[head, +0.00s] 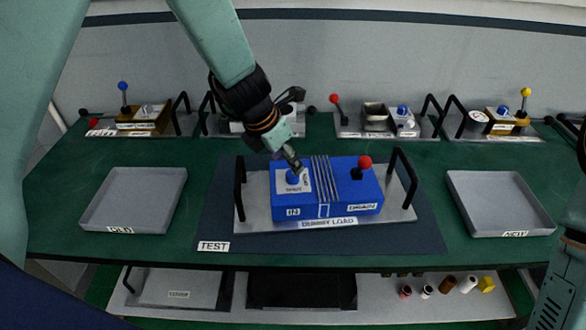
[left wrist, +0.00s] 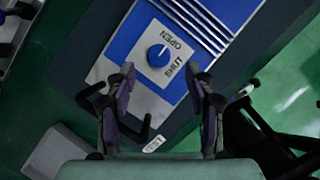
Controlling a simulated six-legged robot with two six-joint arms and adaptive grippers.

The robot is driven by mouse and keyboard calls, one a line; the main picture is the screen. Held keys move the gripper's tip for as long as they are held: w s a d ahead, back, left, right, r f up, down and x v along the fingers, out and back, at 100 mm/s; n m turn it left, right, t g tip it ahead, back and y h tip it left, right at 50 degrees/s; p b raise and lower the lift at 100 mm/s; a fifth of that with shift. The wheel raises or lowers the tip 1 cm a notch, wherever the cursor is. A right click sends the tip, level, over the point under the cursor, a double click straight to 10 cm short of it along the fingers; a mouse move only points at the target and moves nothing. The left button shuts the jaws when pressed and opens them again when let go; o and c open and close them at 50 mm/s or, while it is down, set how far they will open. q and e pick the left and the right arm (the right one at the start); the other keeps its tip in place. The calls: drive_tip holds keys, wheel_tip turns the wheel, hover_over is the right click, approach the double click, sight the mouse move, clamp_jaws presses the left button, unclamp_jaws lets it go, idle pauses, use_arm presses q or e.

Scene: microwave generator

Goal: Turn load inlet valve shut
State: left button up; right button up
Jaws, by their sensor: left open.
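In the left wrist view the round knob (left wrist: 158,56) shows between the words OPEN and SHUT. Its small white mark seems to point up and right, toward OPEN. My left gripper (head: 296,165) is just above the knob in the head view. In the left wrist view its two fingers (left wrist: 164,78) are spread apart, with the knob beyond the gap and nothing held. My right gripper is not visible.
The dummy load's tray (head: 400,213) has black handles at both ends and stands on the dark TEST mat (head: 225,222). A red-topped lever (head: 364,162) stands at its right. Empty OLD (head: 133,200) and NEW (head: 500,205) trays lie at either side. Other units stand along the back.

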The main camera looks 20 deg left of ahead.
sight(291, 174)
use_arm(q)
drive_tip(key=b+x, duration=0.1)
drive_tip(key=x, duration=0.4)
drive_tip(key=shift+a+f, duration=0.1)
drive_tip(key=shift+f, duration=0.25)
drive_tip(key=shift+r, duration=0.1)
drive_tip(key=shift+c, duration=0.3)
drive_tip(key=shift+w, duration=0.1)
drive_tip(key=c, duration=0.5)
clamp_jaws()
